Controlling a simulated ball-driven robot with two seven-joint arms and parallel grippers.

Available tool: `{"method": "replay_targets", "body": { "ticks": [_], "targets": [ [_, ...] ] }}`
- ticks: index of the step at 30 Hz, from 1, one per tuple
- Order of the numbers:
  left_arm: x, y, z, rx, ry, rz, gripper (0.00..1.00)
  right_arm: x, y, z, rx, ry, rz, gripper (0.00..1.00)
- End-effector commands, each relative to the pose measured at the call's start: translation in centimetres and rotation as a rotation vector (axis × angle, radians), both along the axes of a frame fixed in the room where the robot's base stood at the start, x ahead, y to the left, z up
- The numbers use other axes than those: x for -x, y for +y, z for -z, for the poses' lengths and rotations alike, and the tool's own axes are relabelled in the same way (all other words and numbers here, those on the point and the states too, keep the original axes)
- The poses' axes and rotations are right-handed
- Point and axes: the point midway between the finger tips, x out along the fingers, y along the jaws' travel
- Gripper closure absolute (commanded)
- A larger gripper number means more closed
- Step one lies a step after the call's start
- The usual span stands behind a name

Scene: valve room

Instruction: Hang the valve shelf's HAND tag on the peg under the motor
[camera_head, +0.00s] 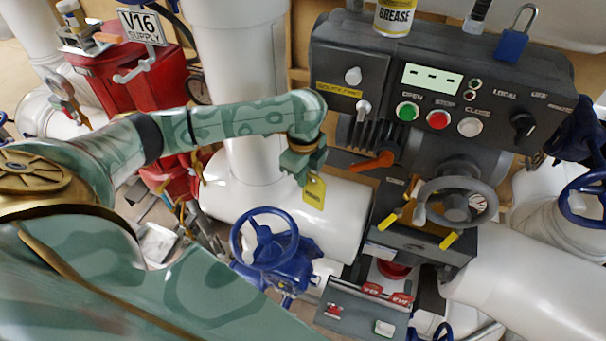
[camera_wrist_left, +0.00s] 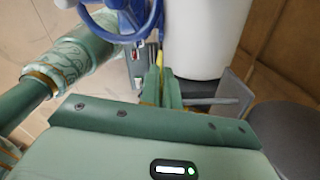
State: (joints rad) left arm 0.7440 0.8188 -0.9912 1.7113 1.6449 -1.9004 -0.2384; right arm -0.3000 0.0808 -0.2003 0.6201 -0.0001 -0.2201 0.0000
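A yellow tag (camera_head: 314,191) hangs below my left gripper (camera_head: 303,165) in the head view; its print is too small to read. The gripper looks shut on the tag's upper end. In the left wrist view, the gripper fingers (camera_wrist_left: 156,88) are close together, with a thin yellow edge (camera_wrist_left: 163,66) between them. The dark grey motor (camera_head: 440,85) is up and right of the gripper. A thin grey bar (camera_wrist_left: 205,101), possibly the peg, runs from a grey plate (camera_wrist_left: 234,90) right beside the fingers; I cannot tell whether they touch. My right gripper is out of view.
An orange lever (camera_head: 372,161) sticks out under the motor, right of the tag. A grey handwheel (camera_head: 456,203) and yellow-tipped handles are lower right. A blue valve wheel (camera_head: 264,238) and a white pipe (camera_head: 343,215) lie below. Red equipment (camera_head: 125,75) stands left.

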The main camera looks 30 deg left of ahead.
Motion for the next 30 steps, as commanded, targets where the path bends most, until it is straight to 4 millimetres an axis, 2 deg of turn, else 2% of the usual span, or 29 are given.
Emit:
{"method": "replay_targets", "body": {
  "ticks": [30],
  "targets": [
    [-0.82,0.25,0.42,0.0,0.0,-0.002,1.0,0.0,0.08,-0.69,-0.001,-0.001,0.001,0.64]
  ]
}}
